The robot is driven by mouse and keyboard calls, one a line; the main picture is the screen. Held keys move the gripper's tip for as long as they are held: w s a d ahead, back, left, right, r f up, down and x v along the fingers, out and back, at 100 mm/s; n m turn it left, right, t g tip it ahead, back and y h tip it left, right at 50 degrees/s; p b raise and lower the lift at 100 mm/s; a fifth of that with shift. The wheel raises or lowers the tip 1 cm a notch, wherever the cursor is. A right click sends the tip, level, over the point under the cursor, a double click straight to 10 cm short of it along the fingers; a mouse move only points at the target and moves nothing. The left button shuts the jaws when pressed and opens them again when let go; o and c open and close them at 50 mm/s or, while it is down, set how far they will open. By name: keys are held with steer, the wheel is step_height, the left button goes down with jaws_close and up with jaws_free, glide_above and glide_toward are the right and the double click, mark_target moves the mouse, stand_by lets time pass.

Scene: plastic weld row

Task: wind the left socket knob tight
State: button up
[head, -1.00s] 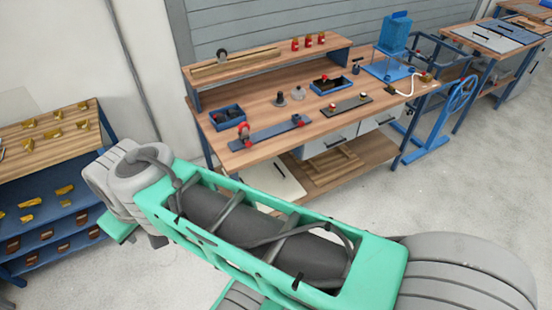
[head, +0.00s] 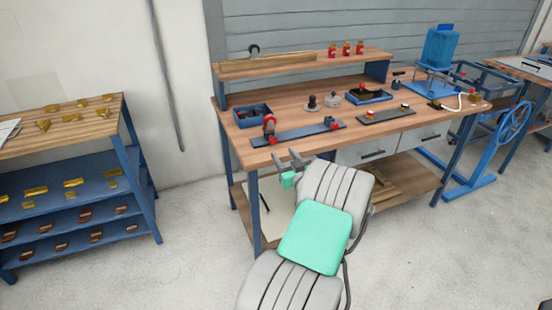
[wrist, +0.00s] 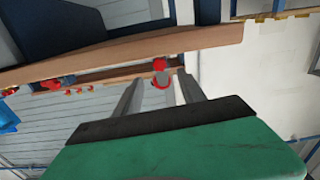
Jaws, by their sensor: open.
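The workbench (head: 290,147) carries a long blue-grey plate (head: 297,132) near its front left edge. A red knob-like fitting (head: 269,126) stands at the plate's left end, and a smaller red one (head: 331,122) sits at its right end. The left one looks like the left socket knob. My gripper (head: 287,157) is open and empty, in front of the bench's front edge, apart from the fitting. In the wrist view a red part with a grey round face (wrist: 161,79) shows between the open fingers, farther off, above the bench edge. Its threads are not visible.
A raised shelf (head: 300,66) runs behind. A shelf rack (head: 80,185) stands left. The floor between is clear.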

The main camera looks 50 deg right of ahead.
mark_target(274, 141)
steer(key=p+x, duration=0.1)
steer(key=x, duration=0.6)
steer(key=shift+w+d+r, duration=0.15)
steer(key=shift+w+d, duration=0.05)
steer(key=shift+w, duration=0.1)
jaws_close()
steer(key=shift+a, duration=0.1)
